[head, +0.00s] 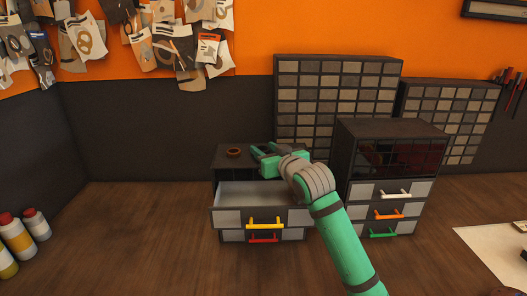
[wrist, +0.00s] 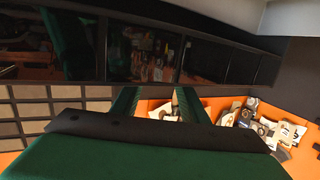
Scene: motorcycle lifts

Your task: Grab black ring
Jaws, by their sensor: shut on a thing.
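My gripper (head: 258,153) is just above the top of the small drawer cabinet (head: 228,165), with its fingers pointing left. Its two green fingers also show in the wrist view (wrist: 156,98), with a gap between them. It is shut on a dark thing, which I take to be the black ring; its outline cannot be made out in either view. A separate brownish ring (head: 234,152) lies on the cabinet top, just left of the fingertips and apart from them.
The cabinet's upper drawer (head: 228,217), with a yellow handle, stands open and looks empty. A taller drawer unit (head: 392,135) stands close on the right, with parts racks (head: 338,66) behind. Bottles (head: 17,235) stand at the far left. The wooden surface at front left is clear.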

